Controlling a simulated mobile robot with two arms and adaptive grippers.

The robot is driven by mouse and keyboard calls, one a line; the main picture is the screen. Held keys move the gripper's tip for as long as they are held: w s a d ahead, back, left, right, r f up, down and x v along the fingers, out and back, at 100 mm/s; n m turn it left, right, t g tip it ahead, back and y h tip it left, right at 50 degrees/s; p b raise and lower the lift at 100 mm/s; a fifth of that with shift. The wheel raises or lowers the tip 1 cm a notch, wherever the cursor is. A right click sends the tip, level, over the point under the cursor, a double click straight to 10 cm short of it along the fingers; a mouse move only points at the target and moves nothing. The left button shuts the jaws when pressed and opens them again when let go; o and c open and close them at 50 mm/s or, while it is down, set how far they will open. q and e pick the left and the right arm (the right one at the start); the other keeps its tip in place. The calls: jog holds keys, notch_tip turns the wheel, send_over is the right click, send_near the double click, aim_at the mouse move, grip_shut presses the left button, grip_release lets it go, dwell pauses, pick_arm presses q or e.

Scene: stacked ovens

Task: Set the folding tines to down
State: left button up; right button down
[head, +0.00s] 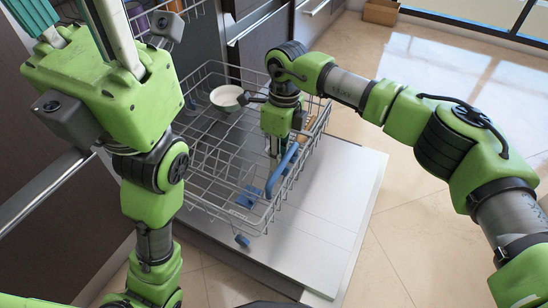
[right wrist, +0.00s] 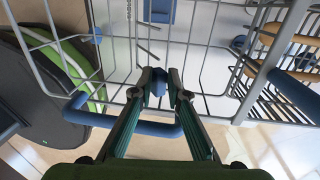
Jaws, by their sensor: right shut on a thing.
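The pulled-out dishwasher rack (head: 205,178) is grey wire with blue fittings. My right gripper (head: 275,152) reaches down into its right side, beside a long blue bar (head: 281,172). In the right wrist view, the fingertips (right wrist: 159,82) are shut on a small blue rack piece (right wrist: 158,88). A blue bar (right wrist: 150,128) crosses below them, behind the fingers. I cannot tell which wires are the folding tines or how they are tilted. My left gripper (head: 75,22) is raised at the upper left, its fingers spread and empty, away from the rack.
A white bowl (head: 227,98) sits at the back of the rack. The open dishwasher door (head: 330,205) lies flat under it. Tiled floor (head: 420,240) is free to the right. A brown box (head: 381,12) stands at the far back.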

jog(key=shift+w+d+f, duration=0.2)
jog(key=shift+f, duration=0.35)
jog(key=c, duration=2)
grip_release()
jog(key=shift+f, duration=0.1)
jog(key=shift+c, duration=0.2)
jog(key=shift+r, duration=0.2)
notch_tip(320, 180, up, 12)
jog(key=w, duration=0.1)
jog(key=shift+w+d, duration=0.2)
